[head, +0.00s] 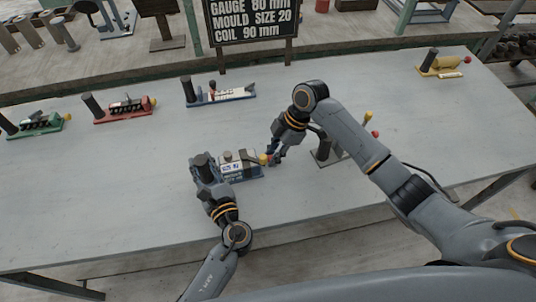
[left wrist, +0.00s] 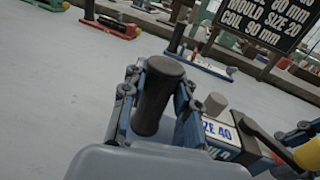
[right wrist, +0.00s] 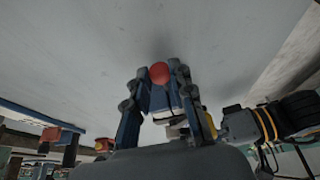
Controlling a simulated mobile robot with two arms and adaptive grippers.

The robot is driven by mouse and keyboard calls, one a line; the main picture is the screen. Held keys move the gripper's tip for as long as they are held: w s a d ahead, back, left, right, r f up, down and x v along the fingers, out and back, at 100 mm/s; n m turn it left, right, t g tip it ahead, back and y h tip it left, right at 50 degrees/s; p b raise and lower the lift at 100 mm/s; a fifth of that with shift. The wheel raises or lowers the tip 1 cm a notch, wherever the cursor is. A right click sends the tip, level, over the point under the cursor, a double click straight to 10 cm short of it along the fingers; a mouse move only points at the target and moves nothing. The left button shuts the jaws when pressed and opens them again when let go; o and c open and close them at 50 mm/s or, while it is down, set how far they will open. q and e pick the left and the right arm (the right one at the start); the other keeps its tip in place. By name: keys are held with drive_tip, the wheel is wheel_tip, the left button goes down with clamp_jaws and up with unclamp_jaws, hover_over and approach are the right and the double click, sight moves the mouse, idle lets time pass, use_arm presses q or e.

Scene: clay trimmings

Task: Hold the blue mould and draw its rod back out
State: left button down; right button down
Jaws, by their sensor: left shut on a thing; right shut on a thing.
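The blue mould (head: 240,167) lies on the grey table, with a white label reading "SIZE 40" on its side, which also shows in the left wrist view (left wrist: 217,133). My left gripper (head: 203,165) is shut around the dark upright handle (left wrist: 158,95) at the mould's left end. A lever with a yellow knob (head: 264,159) is at the mould's right end. My right gripper (head: 275,152) is at that same end, shut on the rod's red knob (right wrist: 160,72), which shows between its fingers. How much of the rod is inside is hidden.
Green (head: 38,124), red (head: 124,109) and another blue mould (head: 222,95) stand on the left and back of the table. A yellow mould (head: 443,68) is at the far right. A further dark-handled device (head: 324,150) is partly behind my right arm. A sign (head: 250,17) stands behind.

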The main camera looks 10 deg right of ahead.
use_arm(q)
drive_tip(key=shift+a+f, duration=0.15)
drive_tip(key=shift+a, duration=0.1)
use_arm(e)
drive_tip(key=c, duration=1.2)
unclamp_jaws()
drive_tip(key=shift+w+d, duration=0.1)
drive_tip(key=shift+d, duration=0.05)
drive_tip(key=shift+o, duration=0.4)
drive_tip(key=shift+r, duration=0.1)
use_arm(q)
drive_tip(key=shift+d, duration=0.15)
use_arm(e)
drive_tip(key=v, duration=1.1)
drive_tip(key=shift+r, duration=0.45)
use_arm(q)
drive_tip(key=c, duration=1.2)
unclamp_jaws()
drive_tip(key=shift+o, duration=1.3)
use_arm(e)
drive_tip(key=shift+d, duration=0.1)
